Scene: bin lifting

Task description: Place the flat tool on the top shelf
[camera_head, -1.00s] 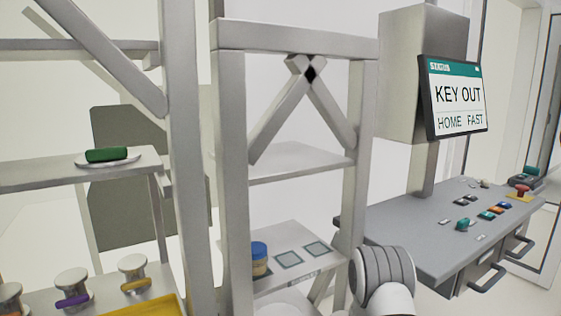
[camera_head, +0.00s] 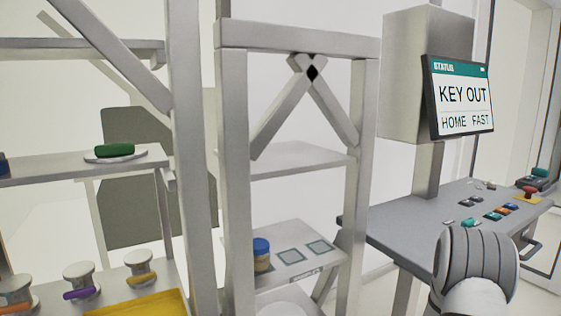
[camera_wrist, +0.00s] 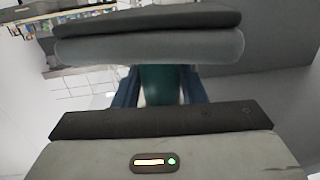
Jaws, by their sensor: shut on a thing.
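My gripper (camera_wrist: 158,92) shows in the wrist view, its dark blue fingers shut on a teal-green piece (camera_wrist: 160,84). Just beyond it lies a wide, flat dark grey bar (camera_wrist: 150,22) with a paler rounded edge, which looks like the flat tool's broad end; the join is not clear. In the head view only a rounded grey part of my arm shows at lower right; the gripper and tool are out of that view. The left rack has a high shelf (camera_head: 95,50). The middle rack has an upper shelf (camera_head: 295,160), which looks empty.
A green item (camera_head: 115,149) lies on a white dish on the left rack. A blue-lidded jar (camera_head: 261,254) stands on the middle rack's lower shelf (camera_head: 300,262). Posts and cross braces frame the racks. A grey console (camera_head: 415,225) and a "KEY OUT" screen (camera_head: 460,95) stand right.

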